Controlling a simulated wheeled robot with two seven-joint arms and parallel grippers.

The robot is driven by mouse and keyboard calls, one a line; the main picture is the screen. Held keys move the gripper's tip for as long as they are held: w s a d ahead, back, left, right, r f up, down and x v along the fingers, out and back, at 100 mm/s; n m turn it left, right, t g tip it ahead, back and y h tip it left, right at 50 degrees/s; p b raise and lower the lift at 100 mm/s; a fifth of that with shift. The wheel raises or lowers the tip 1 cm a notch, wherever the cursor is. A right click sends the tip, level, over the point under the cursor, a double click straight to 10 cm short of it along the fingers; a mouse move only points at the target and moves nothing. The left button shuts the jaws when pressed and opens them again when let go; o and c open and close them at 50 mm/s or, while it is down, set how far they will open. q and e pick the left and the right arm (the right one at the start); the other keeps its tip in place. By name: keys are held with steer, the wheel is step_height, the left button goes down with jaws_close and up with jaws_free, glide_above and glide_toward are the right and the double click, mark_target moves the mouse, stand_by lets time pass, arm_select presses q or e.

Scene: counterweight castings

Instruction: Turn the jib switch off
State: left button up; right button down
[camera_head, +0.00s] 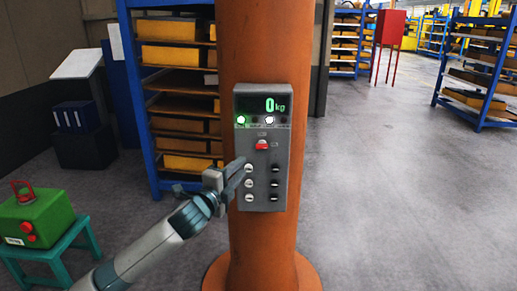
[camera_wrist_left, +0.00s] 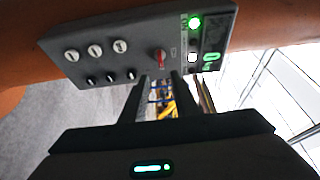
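A grey control box (camera_head: 263,175) is fixed to an orange column (camera_head: 262,45). Its display reads 0 kg, with a lit green lamp (camera_head: 241,120) and a lit white lamp (camera_head: 269,120) below. The red switch (camera_head: 262,145) sits under the lamps; it also shows in the left wrist view (camera_wrist_left: 160,57). Light and black buttons fill the lower box. My left gripper (camera_head: 244,166) is in front of the box, just below and left of the red switch. In the left wrist view its fingers (camera_wrist_left: 156,85) are apart and empty, with the switch beyond the tips. My right gripper is out of view.
A green box (camera_head: 38,222) with red parts sits on a teal stool (camera_head: 50,250) at left. A blue-framed shelf (camera_head: 135,110) stands behind the column. A red cabinet (camera_head: 390,27) and other racks stand farther back. The floor at right is clear.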

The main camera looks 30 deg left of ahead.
mark_target(261, 148)
arm_select(q)
steer(key=w+p, duration=0.1)
steer(key=w, duration=0.3)
steer(key=w+a+p, duration=0.1)
steer(key=w+p, duration=0.1)
steer(key=w, duration=0.2)
steer(key=w+a+p, duration=0.1)
steer(key=w, duration=0.3)
steer(key=shift+r, duration=0.1)
steer(key=shift+w+p, duration=0.45)
steer(key=shift+w, duration=0.4)
jaws_close()
